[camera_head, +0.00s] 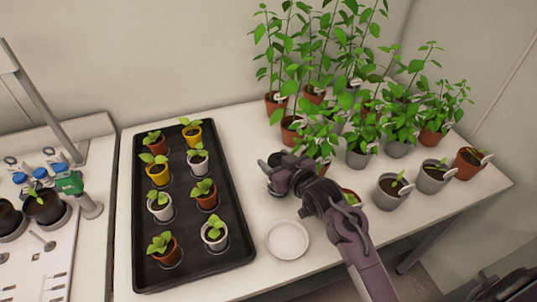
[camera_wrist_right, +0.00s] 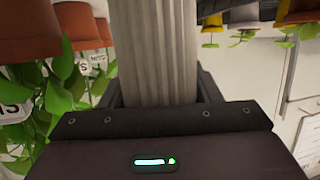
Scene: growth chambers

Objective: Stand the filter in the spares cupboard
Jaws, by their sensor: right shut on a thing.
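The filter (camera_wrist_right: 155,50) is a pale grey pleated cylinder in the right wrist view, running up from the gripper body. My right gripper (camera_head: 283,172) is shut on it, with a dark finger on each side. In the head view the gripper hangs over the table between the black tray and the potted plants. The filter is mostly hidden there by the gripper and wrist. I cannot tell whether its end touches the table. The spares cupboard cannot be made out in either view. My left gripper is not in view.
A black tray (camera_head: 140,252) of small potted seedlings stands left of the gripper. A white saucer (camera_head: 288,239) lies in front of it. Tall potted plants (camera_head: 320,60) crowd the back right, with grey pots (camera_head: 391,194) nearer. A bench (camera_head: 75,250) with instruments is at far left.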

